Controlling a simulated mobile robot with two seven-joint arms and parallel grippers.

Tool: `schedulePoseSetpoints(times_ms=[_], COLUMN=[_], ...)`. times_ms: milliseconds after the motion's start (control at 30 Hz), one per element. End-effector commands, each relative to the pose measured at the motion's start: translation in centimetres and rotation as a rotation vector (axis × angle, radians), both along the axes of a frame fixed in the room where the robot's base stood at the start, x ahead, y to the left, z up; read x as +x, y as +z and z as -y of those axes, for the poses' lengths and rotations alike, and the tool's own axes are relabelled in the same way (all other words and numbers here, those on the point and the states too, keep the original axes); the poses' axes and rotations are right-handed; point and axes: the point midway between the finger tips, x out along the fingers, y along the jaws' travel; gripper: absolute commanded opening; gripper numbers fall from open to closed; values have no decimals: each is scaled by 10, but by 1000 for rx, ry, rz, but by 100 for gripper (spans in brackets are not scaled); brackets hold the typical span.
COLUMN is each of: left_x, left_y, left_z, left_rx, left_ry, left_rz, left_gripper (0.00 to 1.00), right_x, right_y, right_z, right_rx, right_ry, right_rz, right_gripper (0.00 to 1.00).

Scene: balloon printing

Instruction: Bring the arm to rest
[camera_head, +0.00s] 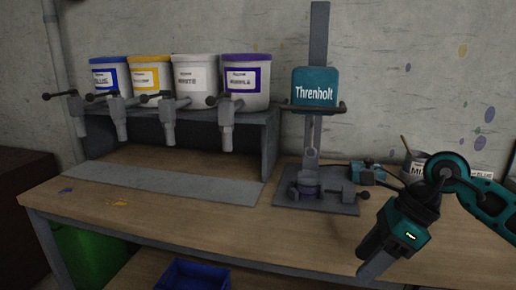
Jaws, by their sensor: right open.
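My right gripper (376,257) hangs in front of the workbench (325,244) at the right, pointing down and to the left. It is open, and I see nothing held in it. Its arm comes in from the right edge. It is apart from the teal Threnholt press (315,90), which stands upright on the bench behind it and to the left. My left gripper is not in view.
Paint buckets with blue (110,76), yellow (150,75), white (194,82) and purple (246,82) bands stand on a grey rack with taps. Paint cans (415,163) stand at the back right. A blue crate (192,275) and a green bin (88,252) are below the bench.

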Motion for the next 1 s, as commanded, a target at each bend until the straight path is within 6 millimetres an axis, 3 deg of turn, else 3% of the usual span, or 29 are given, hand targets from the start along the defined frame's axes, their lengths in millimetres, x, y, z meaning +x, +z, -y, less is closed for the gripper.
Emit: schedulePoseSetpoints(times_ms=[33, 100, 200, 300, 367, 467, 567, 667, 700, 833, 867, 1000], left_x=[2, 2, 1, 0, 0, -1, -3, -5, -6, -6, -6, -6], left_y=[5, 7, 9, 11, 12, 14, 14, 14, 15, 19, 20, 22], left_z=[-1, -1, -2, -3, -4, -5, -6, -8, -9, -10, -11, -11], left_rx=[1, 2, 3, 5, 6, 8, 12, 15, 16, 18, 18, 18], left_ry=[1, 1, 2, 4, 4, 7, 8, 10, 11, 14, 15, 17], left_rz=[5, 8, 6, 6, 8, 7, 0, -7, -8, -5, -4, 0], left_gripper=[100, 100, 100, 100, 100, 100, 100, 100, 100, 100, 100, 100], right_x=[-10, -20, -33, -38, -35, -23, -10, -4, -6, -36, -46, -95], right_y=[-7, -9, 1, 16, 23, 26, 9, -30, -51, -132, -149, -208], right_z=[-32, -73, -122, -151, -158, -156, -138, -111, -100, -66, -62, -48], right_rx=[139, 349, 666, 971, 1143, 1406, 1631, 1809, 1864, 1968, -1879, -1499], right_ry=[4, -22, -113, -262, -378, -616, -908, -1249, -1398, -1920, 1932, 1876], right_rz=[-49, -121, -257, -423, -532, -726, -932, -1143, -1226, -1482, 1458, 1303], right_gripper=[56, 56, 56, 56, 56, 56, 56, 56, 56, 56, 56, 56])
